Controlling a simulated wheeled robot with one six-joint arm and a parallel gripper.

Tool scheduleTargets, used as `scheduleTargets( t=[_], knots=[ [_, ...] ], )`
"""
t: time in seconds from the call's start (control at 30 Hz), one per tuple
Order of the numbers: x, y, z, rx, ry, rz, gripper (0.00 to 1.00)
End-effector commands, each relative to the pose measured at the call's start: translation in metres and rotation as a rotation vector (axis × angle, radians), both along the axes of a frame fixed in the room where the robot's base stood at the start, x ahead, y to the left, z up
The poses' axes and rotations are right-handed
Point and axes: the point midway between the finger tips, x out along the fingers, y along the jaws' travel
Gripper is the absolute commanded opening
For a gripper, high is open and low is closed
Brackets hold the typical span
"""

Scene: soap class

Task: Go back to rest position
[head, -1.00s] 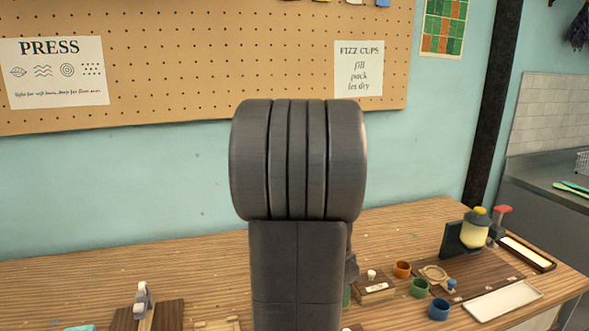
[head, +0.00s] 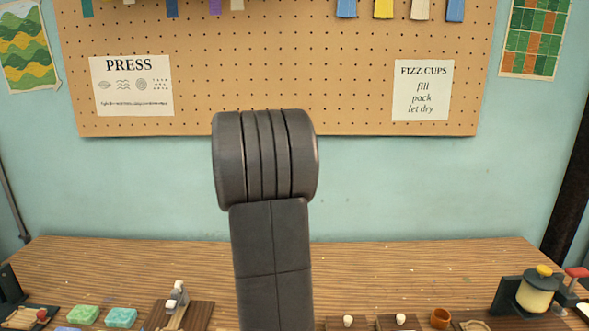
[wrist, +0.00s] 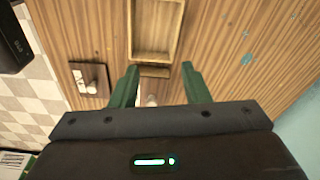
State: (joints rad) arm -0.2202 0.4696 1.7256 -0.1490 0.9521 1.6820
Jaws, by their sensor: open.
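My gripper (wrist: 157,84) shows in the wrist view with its two green fingers spread apart. It is open, with nothing held between the fingers. It hangs above the wooden table (wrist: 218,40). A small pale knob (wrist: 152,100) on the table shows between and below the fingers. In the head view my dark arm stands upright in the middle and hides part of the table; the gripper itself is not visible there.
A wooden tray (wrist: 156,28) lies beyond the fingers. A board with a white knob (wrist: 91,78) lies left. The table's back is clear.

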Motion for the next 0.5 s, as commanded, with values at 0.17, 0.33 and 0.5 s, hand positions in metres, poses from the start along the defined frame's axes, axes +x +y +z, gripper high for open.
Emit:
scheduleTargets(
  t=[0.17,0.33,0.5],
  knots=[
    [-0.002,-0.001,-0.031,-0.001,0.007,-0.001,0.42],
    [-0.002,-0.001,-0.060,-0.001,0.008,0.000,0.42],
    [-0.002,-0.001,-0.084,-0.001,0.007,0.000,0.42]
  ],
)
